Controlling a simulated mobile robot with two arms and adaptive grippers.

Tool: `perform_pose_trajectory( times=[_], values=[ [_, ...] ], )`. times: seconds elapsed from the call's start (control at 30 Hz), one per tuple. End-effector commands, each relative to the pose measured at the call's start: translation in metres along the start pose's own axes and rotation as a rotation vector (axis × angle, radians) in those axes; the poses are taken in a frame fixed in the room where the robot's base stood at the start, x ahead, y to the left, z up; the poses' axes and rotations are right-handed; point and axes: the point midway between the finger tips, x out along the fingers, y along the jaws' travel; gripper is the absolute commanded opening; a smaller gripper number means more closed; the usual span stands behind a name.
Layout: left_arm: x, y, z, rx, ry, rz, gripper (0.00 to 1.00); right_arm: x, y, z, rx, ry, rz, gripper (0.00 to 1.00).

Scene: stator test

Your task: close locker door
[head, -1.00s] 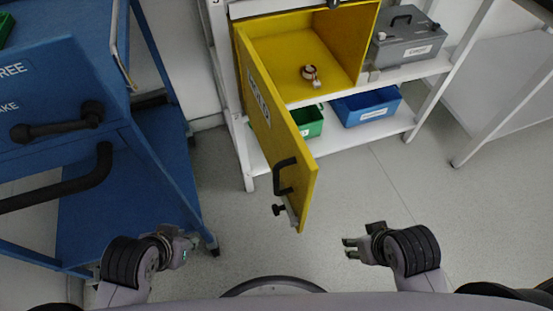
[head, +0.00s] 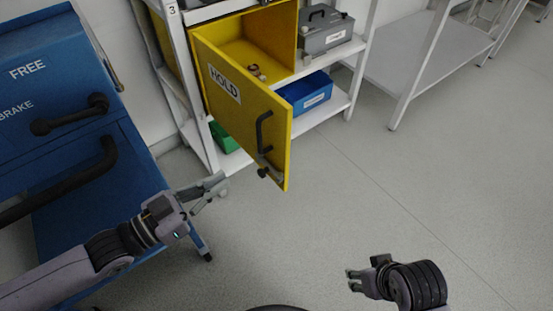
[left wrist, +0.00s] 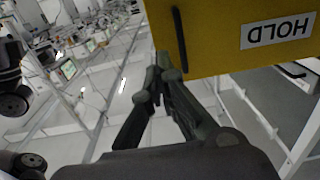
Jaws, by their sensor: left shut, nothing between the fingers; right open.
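The yellow locker door (head: 240,108) hangs wide open, swung toward me, with a "HOLD" label, a black bar handle and a small latch (head: 268,172) at its free end. The yellow locker (head: 268,42) is open and holds a small metal part (head: 256,72). My left gripper (head: 222,182) is shut and empty, left of and below the door, apart from it in the head view. In the left wrist view its fingers (left wrist: 158,72) point at the door (left wrist: 225,35); contact cannot be told. My right gripper (head: 352,281) is open and empty, low over the floor.
A blue cart (head: 60,130) stands at left, close to my left arm. A white shelf frame (head: 208,150) holds the locker, a grey case (head: 326,30), a blue bin (head: 306,92) and a green bin (head: 222,138). Floor (head: 400,190) at right is clear.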

Motion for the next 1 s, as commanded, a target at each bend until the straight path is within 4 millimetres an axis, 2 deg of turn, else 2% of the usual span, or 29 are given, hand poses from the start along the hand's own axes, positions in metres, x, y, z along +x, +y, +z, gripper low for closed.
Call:
perform_pose_trajectory(
  times=[0.17, 0.4, 0.6, 0.8, 1.0],
  values=[
    [0.022, 0.000, -0.001, 0.001, 0.008, 0.000, 0.00, 0.005, 0.001, 0.000, -0.002, 0.004, 0.003, 0.43],
    [0.075, 0.001, -0.001, -0.001, 0.009, 0.001, 0.00, 0.011, 0.004, 0.003, -0.011, 0.002, 0.011, 0.43],
    [0.113, 0.001, 0.000, -0.001, 0.005, 0.001, 0.00, 0.016, 0.004, 0.004, -0.012, 0.003, 0.012, 0.43],
    [0.133, 0.001, 0.000, 0.000, 0.002, 0.001, 0.00, 0.018, 0.004, 0.003, -0.011, 0.014, 0.011, 0.43],
    [0.138, 0.001, 0.000, 0.001, 0.000, 0.001, 0.00, 0.018, 0.002, -0.001, -0.006, 0.029, 0.006, 0.43]
  ],
)
